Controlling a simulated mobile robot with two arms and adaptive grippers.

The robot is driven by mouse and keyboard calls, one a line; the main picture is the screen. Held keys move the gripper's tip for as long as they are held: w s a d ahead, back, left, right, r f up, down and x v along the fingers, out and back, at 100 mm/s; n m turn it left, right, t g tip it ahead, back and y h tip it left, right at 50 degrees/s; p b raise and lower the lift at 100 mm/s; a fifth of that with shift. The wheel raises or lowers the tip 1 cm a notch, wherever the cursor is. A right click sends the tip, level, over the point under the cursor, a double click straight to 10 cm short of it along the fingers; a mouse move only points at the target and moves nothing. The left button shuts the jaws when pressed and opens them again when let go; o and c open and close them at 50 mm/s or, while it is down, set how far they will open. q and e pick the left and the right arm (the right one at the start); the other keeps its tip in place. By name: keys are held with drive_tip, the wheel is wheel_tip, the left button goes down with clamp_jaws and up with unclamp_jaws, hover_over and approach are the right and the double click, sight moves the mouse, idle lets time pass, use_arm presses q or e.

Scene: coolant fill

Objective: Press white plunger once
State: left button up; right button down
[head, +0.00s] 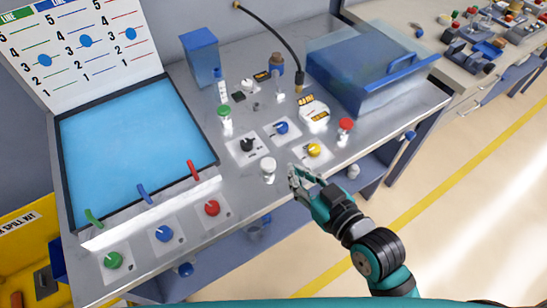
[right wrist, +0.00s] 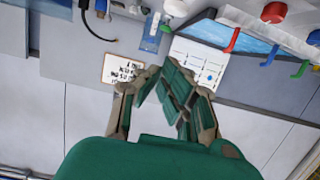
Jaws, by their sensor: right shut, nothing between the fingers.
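The white plunger (head: 269,168) is a short white knob near the front edge of the metal console, between the red round button and the yellow knob. My right gripper (head: 293,174) is shut and empty. Its fingertips are just right of the white plunger in the head view, with a small visible gap between them. In the right wrist view my gripper fingers (right wrist: 180,85) are together, and a white rounded part (right wrist: 175,9), probably the plunger, shows at the top edge. My left gripper is not in view.
Nearby stand a red round button (head: 212,208), a yellow knob (head: 314,150), a black knob (head: 247,145), a green-capped plunger (head: 225,115) and a red-capped plunger (head: 345,127). A blue lidded box (head: 360,75) is at the back right. A blue screen (head: 130,130) is at left.

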drive_tip(key=shift+a+r, duration=0.1)
drive_tip(key=shift+r, duration=0.05)
drive_tip(key=shift+w, duration=0.1)
drive_tip(key=p, duration=0.2)
hover_over(273, 167)
wheel_tip(273, 167, down, 2)
wheel_tip(273, 167, down, 4)
drive_tip(key=shift+r+p, duration=0.25)
drive_tip(key=shift+p, duration=0.2)
drive_tip(key=shift+f, duration=0.55)
